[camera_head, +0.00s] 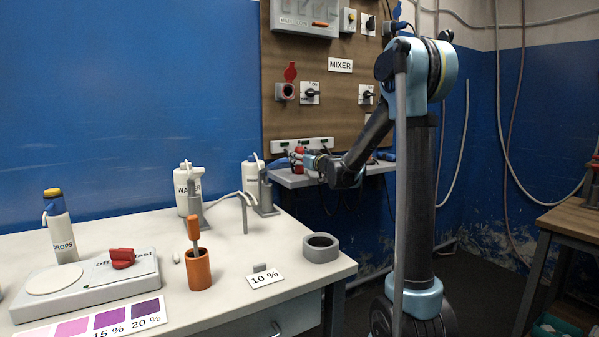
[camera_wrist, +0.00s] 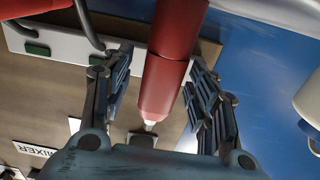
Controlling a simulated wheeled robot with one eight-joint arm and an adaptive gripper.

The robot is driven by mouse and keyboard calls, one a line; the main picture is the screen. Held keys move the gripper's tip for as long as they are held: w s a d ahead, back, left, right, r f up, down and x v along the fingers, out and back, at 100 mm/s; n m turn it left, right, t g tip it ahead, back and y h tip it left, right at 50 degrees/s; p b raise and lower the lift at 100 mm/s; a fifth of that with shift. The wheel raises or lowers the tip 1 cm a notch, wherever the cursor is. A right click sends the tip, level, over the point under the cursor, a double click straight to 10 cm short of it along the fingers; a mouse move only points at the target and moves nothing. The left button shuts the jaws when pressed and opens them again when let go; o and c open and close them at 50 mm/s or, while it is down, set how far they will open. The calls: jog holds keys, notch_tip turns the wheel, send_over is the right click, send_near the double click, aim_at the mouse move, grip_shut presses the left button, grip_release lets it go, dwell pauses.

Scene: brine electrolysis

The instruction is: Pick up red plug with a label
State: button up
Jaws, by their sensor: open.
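The red plug (camera_wrist: 168,72) fills the upper middle of the wrist view, running down from the top edge to a pale tip. It lies between the two spread fingers of my gripper (camera_wrist: 160,68). The gripper is open, and I cannot tell whether either finger touches the plug. A label is not clearly readable on it. In the head view my gripper (camera_head: 312,164) is at the small grey shelf below the wooden panel, and a bit of red (camera_head: 297,158) shows at its fingertips. The plug is mostly hidden there.
A white socket strip (camera_head: 302,144) is on the panel just above the grey shelf (camera_head: 290,181). A MIXER sign (camera_head: 340,65) and switches are higher up. The white table (camera_head: 225,284) at left holds bottles (camera_head: 188,190), an orange cup (camera_head: 199,271) and a stirrer plate (camera_head: 90,287).

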jog(key=shift+w+a, duration=0.2)
jog(key=shift+w, duration=0.1)
grip_shut()
